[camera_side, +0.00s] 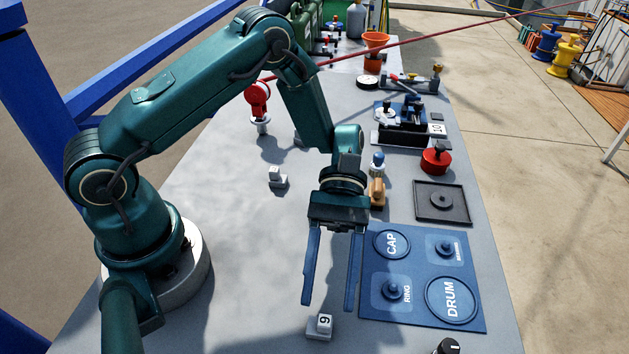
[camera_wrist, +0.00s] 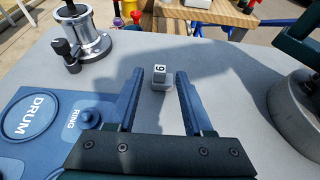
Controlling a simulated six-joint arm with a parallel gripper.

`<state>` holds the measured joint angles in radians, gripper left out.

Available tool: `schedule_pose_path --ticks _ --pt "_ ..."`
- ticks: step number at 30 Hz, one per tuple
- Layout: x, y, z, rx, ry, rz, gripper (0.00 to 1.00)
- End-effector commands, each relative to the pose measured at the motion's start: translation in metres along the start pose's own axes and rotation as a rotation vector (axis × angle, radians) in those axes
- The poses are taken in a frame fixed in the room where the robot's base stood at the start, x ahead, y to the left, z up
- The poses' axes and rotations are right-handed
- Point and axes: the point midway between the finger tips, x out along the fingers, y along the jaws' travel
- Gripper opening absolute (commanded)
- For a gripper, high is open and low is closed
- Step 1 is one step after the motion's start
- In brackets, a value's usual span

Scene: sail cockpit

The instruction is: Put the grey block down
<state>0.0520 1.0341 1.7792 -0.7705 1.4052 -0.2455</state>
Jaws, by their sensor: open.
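My gripper (camera_side: 328,304) is open, its two long blue fingers pointing down over the grey table, with nothing held between them. A small light grey block (camera_side: 319,333) with a white numbered tag rests upright on the table near the front, just below the fingertips in the side view. In the wrist view the block (camera_wrist: 162,84) shows between the fingertips of my gripper (camera_wrist: 160,76), with a gap on each side. Its tag reads like a 9 or a 6. The fingers do not appear to touch it.
A blue mat (camera_side: 373,307) with CAP, RING and DRUM places lies right of my gripper. Another small grey block (camera_side: 278,182) stands farther back. A wooden-coloured piece (camera_side: 377,192) stands behind the gripper.

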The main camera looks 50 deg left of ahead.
Motion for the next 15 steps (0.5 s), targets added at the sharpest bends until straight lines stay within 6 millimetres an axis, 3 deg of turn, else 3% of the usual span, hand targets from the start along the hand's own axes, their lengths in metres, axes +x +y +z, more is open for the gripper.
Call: schedule_pose_path --ticks 6,15 --pt "-0.037 0.001 -0.001 0.003 0.001 0.003 0.51" --pt "-0.057 -0.001 0.003 0.013 0.022 -0.004 0.51"
